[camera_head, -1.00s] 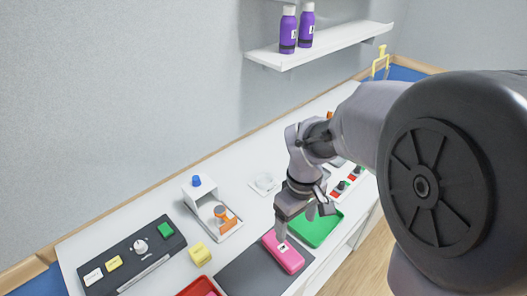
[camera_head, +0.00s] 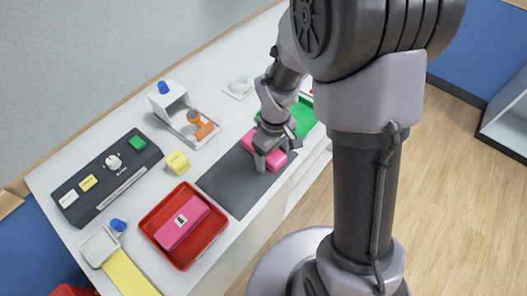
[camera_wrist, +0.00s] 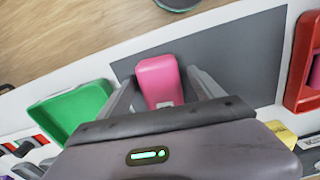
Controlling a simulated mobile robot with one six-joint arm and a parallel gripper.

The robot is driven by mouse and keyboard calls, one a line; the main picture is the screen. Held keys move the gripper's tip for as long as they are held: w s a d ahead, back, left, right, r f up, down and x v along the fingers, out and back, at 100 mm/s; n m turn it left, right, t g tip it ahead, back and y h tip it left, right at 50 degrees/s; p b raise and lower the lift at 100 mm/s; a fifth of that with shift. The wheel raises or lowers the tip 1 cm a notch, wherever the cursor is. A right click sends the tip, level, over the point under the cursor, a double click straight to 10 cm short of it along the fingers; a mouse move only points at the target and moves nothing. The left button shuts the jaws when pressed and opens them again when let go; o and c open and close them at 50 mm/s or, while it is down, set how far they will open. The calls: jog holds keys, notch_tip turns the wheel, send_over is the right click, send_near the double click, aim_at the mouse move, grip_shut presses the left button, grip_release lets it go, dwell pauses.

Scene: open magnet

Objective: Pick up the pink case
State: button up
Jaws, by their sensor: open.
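A pink case (camera_head: 262,147) lies on a dark grey mat (camera_head: 233,187) on the white counter. My gripper (camera_head: 269,160) is over it, pointing down. In the wrist view the pink case (camera_wrist: 157,80) lies between the two open fingers (camera_wrist: 160,92), with a finger on each side. I cannot tell whether the fingers touch it. Part of the case is hidden behind my gripper. A second pink case (camera_head: 183,222) with a white label lies in a red tray (camera_head: 159,212).
A green tray (camera_head: 303,122) is beside the mat. A yellow block (camera_head: 177,162), a white stand with an orange piece (camera_head: 203,129) and a black button panel (camera_head: 106,177) are on the counter. The mat's left part is clear.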

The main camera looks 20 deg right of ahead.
jog(key=shift+r, duration=0.1)
jog(key=c, duration=1.5)
